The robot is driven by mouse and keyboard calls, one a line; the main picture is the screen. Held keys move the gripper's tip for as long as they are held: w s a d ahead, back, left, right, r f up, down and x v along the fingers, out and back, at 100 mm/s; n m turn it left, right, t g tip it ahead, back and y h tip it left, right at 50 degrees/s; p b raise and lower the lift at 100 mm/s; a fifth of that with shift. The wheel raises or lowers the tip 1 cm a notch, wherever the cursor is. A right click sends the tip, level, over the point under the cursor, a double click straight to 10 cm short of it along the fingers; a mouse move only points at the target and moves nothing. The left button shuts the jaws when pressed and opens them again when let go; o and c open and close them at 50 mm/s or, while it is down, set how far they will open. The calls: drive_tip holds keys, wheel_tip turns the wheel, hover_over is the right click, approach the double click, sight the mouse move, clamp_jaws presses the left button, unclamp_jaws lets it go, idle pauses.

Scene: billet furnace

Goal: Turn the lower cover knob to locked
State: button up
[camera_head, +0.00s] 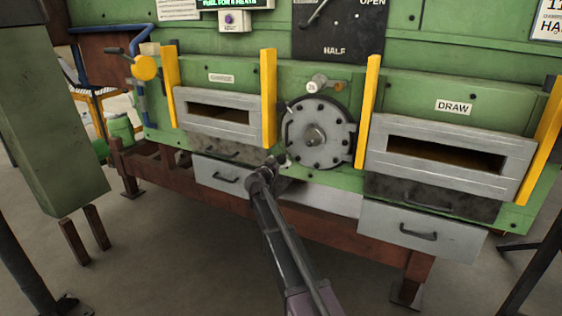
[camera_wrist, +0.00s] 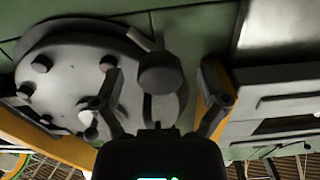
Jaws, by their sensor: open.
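The round bolted cover (camera_head: 318,131) is on the furnace front between the CHARGE and DRAW openings. It also shows grey in the wrist view (camera_wrist: 75,80). A dark, round-ended knob (camera_wrist: 160,76), apparently the lower cover knob, stands beside the cover's rim with a short bar above it. My gripper (camera_head: 272,165) is at the cover's lower left in the head view and hides most of this knob there. In the wrist view my gripper (camera_wrist: 160,82) is open, with one finger on each side of the knob. I cannot tell whether the fingers touch it.
Yellow posts (camera_head: 268,98) and (camera_head: 368,110) flank the cover. Another knob (camera_head: 318,84) is at its top. Drawers with handles (camera_head: 422,229) are low on the right and left (camera_head: 228,178). A green box (camera_head: 50,115) stands at far left. The floor in front is clear.

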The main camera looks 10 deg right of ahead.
drive_tip(key=shift+w+d, duration=0.25)
drive_tip(key=shift+w, duration=0.15)
drive_tip(key=c, duration=1.1)
